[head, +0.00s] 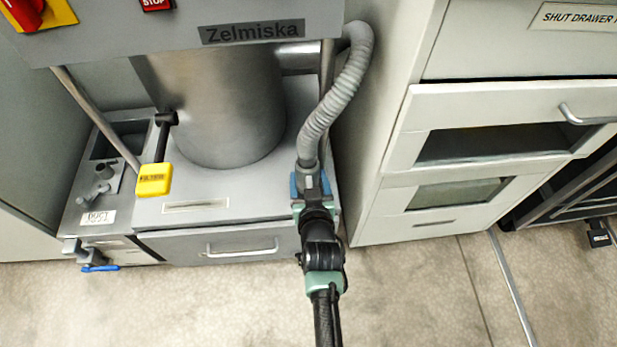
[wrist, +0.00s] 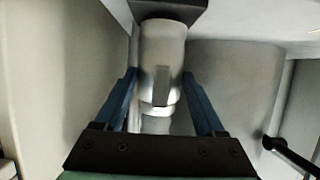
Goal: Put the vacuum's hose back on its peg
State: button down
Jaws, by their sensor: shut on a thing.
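The vacuum's hose (head: 335,95) is grey and ribbed. It comes from behind the upper panel at the right, bends over and hangs down to my gripper (head: 311,185). My gripper's blue fingers stand on both sides of the hose's smooth pale end piece (wrist: 162,65), and the gripper (wrist: 161,100) is shut on it. In the wrist view, a dark block lies across the top of the end piece; I cannot tell what it is. The hose end is at the right front of the machine's base. I cannot clearly make out the peg in either view.
A steel drum (head: 215,110) stands left of the hose. A black lever with a yellow block (head: 154,180) sticks out at its left. A closed drawer (head: 225,245) is below. A white drawer cabinet (head: 400,130) stands close at the right. The floor in front is clear.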

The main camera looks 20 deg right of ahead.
jog(key=shift+w+f+b, duration=0.1)
jog(key=shift+f+b, duration=0.2)
dwell(0.4)
jog(key=shift+c, duration=0.9)
grip_release()
jog(key=shift+o, duration=0.9)
jog(key=shift+f, duration=0.2)
jog(key=p+v, duration=0.5)
jog(key=v, duration=0.8)
jog(key=shift+r, duration=0.2)
jog(key=shift+d, duration=0.1)
